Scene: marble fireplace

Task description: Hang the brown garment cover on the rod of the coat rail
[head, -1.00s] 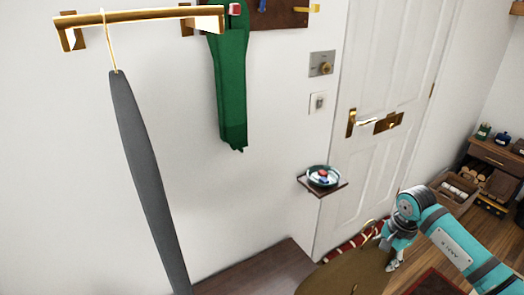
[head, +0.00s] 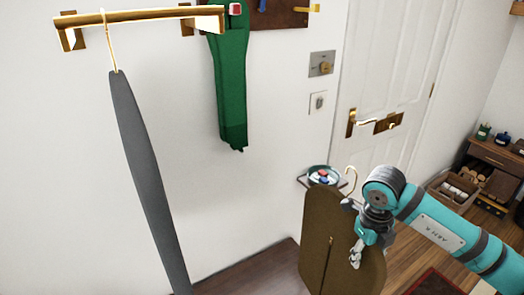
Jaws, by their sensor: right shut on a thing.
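The brown garment cover (head: 325,215) hangs from my right gripper (head: 355,252) at the lower right. A gold hook (head: 351,181) sticks up from its top, free of anything. My right gripper is shut on the cover near its right edge. The gold coat rail (head: 150,18) is on the wall at the upper left, well away from the cover. A grey garment cover (head: 146,170) hangs from its rod by a gold hook (head: 107,40), left of the rod's middle. The rod to the right of that hook is bare. My left gripper is out of view.
A green garment (head: 229,85) hangs from a peg board (head: 280,14) just right of the rail. A small wall shelf with a dish (head: 320,175) is partly behind the brown cover. A dark wooden surface (head: 255,270) lies below. A white door (head: 392,80) is behind.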

